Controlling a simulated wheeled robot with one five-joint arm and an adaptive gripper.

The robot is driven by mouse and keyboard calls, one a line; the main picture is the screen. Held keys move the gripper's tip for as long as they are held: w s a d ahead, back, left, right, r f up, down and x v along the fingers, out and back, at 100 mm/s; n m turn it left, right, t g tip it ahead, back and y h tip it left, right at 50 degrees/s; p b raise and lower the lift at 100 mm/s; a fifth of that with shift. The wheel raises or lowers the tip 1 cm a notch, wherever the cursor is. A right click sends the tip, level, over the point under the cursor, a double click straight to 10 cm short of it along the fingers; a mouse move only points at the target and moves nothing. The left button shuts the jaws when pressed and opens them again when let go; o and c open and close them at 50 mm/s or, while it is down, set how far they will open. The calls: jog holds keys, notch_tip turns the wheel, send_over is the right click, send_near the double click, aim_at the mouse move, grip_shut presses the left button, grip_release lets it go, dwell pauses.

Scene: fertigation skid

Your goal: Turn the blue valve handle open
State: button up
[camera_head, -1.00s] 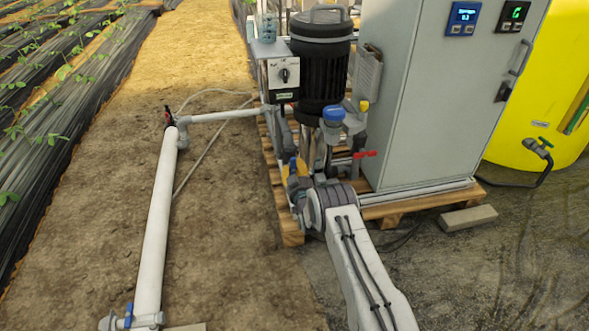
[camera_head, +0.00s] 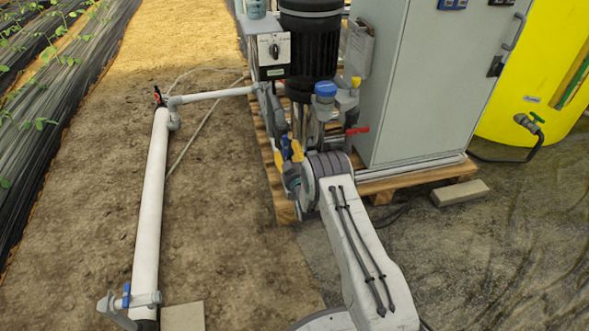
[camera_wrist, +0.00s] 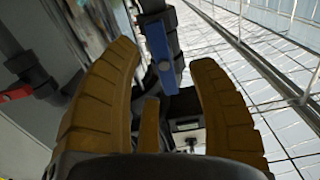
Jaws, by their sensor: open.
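The blue valve handle (camera_head: 284,147) stands on the dark pipework at the front of the skid in the head view. In the wrist view the blue handle (camera_wrist: 160,48) is a flat bar, pointing toward me between the fingertips. In the head view my gripper (camera_head: 297,151) shows as a small yellow patch beside the handle, mostly hidden behind my arm. The handle's pivot is partly hidden.
A red valve handle (camera_head: 357,131) sits to the right, and another red handle (camera_wrist: 17,93) shows at the wrist view's left. The grey cabinet (camera_head: 425,90) and black pump motor (camera_head: 308,45) stand close by. A second blue handle (camera_head: 127,294) is on the white pipe (camera_head: 150,215). Bare soil lies left.

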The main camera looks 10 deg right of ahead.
jog(key=s, duration=0.8)
dwell(0.5)
notch_tip(320, 180, up, 22)
jog(key=g+p, duration=0.3)
jog(key=p, duration=0.9)
jog(key=s+r+g+p, duration=0.25)
jog(key=r+p, duration=0.25)
jog(key=r, duration=0.3)
jog(key=s+r+g+p, duration=0.1)
jog(key=s+r+p, duration=0.35)
jog(key=r, duration=0.45)
jog(key=s+r+g+p, duration=0.4)
jog(key=s+r+p, duration=0.6)
jog(key=s, duration=0.7)
jog(key=s+r+g+p, duration=0.4)
jog(key=s+r+p, duration=0.6)
jog(key=s+r, duration=0.5)
jog(key=s, duration=0.3)
jog(key=shift+s+a+r+p, duration=0.25)
jog(key=shift+s+r+p, duration=0.05)
jog(key=shift+r+p, duration=0.1)
